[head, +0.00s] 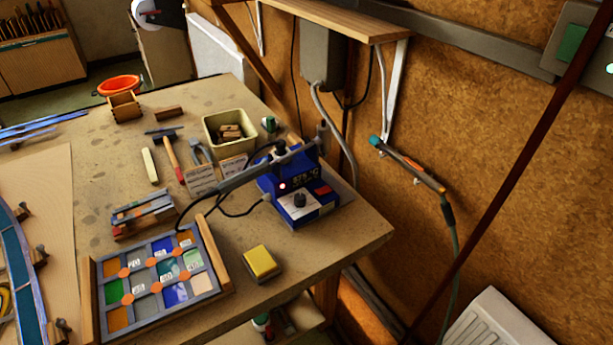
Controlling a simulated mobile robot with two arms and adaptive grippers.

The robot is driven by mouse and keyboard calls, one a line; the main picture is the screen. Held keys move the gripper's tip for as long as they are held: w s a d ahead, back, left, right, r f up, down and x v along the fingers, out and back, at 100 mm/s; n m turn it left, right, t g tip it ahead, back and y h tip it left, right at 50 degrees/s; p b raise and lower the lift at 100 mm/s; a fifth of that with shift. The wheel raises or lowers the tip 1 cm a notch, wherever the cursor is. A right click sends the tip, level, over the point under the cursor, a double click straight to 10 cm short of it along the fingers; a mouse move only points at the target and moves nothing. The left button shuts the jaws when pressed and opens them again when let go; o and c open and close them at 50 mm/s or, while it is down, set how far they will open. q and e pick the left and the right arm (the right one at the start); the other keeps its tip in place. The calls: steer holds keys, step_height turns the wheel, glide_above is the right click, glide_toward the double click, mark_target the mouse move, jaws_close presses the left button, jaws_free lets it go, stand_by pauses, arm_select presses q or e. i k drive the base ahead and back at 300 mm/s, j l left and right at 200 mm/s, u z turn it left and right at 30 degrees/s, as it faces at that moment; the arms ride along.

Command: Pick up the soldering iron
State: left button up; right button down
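A blue soldering station (300,197) with a lit display, a red light and a black knob stands near the right edge of the bench. A slim grey rod-like tool (240,178) slopes down to the left from beside the station toward the panel; I cannot tell whether it is the iron or a jointed arm. Another slim tool (408,165), with a teal end, orange middle and a cord at its lower end, rests on wall pegs; I cannot tell whether it is the iron. Neither of my grippers is in view.
A leaded glass panel (155,280) lies between wooden strips at the bench front. A yellow sponge (262,262) sits to its right. A cream bin (230,128), a hammer (172,157) and pliers (198,152) lie behind. A shelf (335,15) juts above the bench.

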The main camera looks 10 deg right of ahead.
mark_target(323, 139)
steer(key=i+j, duration=0.1)
steer(key=j, duration=0.25)
steer(key=i+j+u, duration=0.1)
steer(key=j, duration=0.2)
steer(key=i+j, duration=0.2)
steer(key=j, duration=0.15)
steer(key=i+j, duration=0.1)
steer(key=j, duration=0.2)
steer(key=u, duration=0.05)
